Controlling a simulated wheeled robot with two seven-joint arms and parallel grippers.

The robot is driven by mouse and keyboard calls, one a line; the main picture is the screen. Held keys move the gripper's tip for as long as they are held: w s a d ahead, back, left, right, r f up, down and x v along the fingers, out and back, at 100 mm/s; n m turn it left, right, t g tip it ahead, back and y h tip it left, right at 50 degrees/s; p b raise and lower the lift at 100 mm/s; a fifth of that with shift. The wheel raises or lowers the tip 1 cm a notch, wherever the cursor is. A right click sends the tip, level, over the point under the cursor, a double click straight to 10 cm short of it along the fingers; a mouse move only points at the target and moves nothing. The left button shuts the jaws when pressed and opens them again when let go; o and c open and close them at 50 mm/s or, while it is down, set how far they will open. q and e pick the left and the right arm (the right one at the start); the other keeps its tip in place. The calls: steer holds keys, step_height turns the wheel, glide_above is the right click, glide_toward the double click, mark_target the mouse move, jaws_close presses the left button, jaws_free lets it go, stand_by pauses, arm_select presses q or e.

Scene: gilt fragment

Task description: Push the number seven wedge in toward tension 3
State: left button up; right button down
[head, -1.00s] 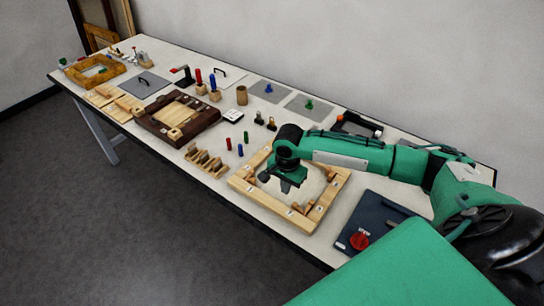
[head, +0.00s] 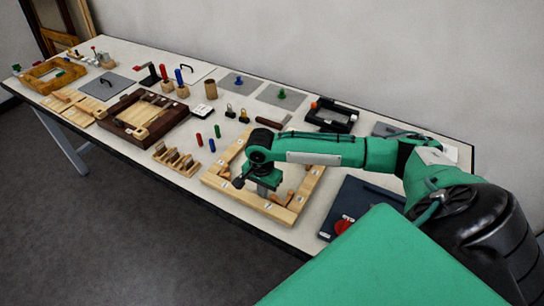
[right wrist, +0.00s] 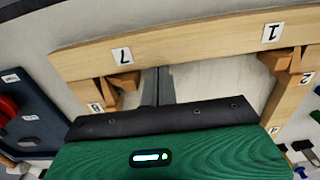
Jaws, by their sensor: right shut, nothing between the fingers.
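The wooden frame (head: 296,207) lies on the table with wedges at its inner corners; it also shows in the right wrist view (right wrist: 195,40). In that view the rail labelled 7 (right wrist: 122,55) crosses the top, and the number seven wedge (right wrist: 124,82) sits against its inner edge at left. Another wedge (right wrist: 107,95) lies beside it, near label 8. My right gripper (head: 263,190) is over the frame's near part, shut and empty. Its fingers (right wrist: 159,83) appear right of the seven wedge with a visible gap. Their height above the table is unclear. My left gripper is out of view.
A dark panel with a red knob (head: 343,227) lies right of the frame. A wooden block rack (head: 176,160) and small red and green pegs (head: 218,131) stand left. A brown tray (head: 140,120) is farther left. Bare tabletop shows inside the frame.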

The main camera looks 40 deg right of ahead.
steer(key=shift+s+a+f, duration=0.1)
steer(key=shift+a, duration=0.05)
steer(key=shift+d+f, duration=0.2)
steer(key=shift+d, duration=0.1)
steer(key=shift+a+r, duration=0.1)
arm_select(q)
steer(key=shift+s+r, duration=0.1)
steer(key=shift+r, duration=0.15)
arm_select(e)
steer(key=shift+s, duration=0.1)
arm_select(q)
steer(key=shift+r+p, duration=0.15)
steer(key=shift+p, duration=0.2)
arm_select(e)
steer(key=shift+s, duration=0.1)
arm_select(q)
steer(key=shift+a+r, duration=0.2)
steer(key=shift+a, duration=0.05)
arm_select(e)
steer(key=shift+s+d, duration=0.2)
